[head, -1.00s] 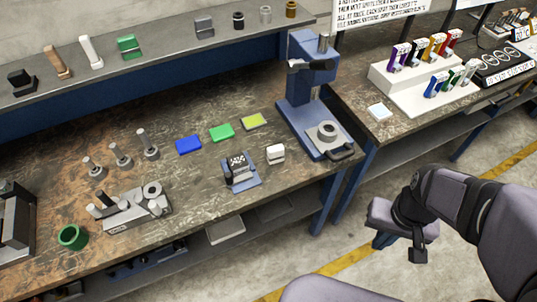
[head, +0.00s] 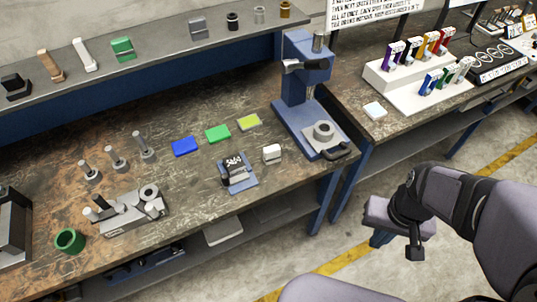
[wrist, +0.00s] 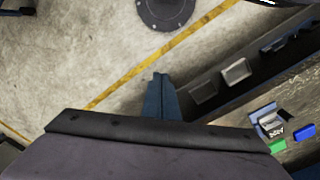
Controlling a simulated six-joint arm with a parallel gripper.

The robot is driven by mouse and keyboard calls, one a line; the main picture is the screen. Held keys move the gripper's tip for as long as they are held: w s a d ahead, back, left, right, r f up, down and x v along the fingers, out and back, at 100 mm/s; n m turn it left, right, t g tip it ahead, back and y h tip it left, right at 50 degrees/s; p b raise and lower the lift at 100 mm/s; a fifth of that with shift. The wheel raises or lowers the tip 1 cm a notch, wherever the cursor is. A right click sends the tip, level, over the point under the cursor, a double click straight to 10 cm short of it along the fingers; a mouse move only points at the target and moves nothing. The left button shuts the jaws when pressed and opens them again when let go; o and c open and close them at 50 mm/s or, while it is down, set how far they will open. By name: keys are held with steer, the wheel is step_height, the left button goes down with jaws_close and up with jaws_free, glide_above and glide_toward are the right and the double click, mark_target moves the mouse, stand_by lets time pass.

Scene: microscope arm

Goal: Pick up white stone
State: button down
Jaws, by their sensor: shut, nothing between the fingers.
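A small white block (head: 272,154) with a dark side sits on the bench, left of the blue press-like stand. A flat white square (head: 375,111) lies on the bench to the right, in front of the white rack. I cannot tell for sure which of them is the white stone. My gripper (head: 415,250) is shut and empty, hanging over the floor at the right, well apart from both. In the wrist view a dark edge of my own arm fills the bottom, and neither white piece can be made out clearly.
Blue (head: 185,146), green (head: 217,134) and yellow (head: 249,122) flat blocks lie in a row on the bench. A blue stand (head: 303,95) rises at the bench's right end. A small fixture (head: 236,170) sits near the front edge. Open floor lies around my gripper.

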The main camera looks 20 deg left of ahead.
stand_by(0.4)
steer(key=c, duration=0.9)
jaws_free()
steer(key=shift+f, duration=0.1)
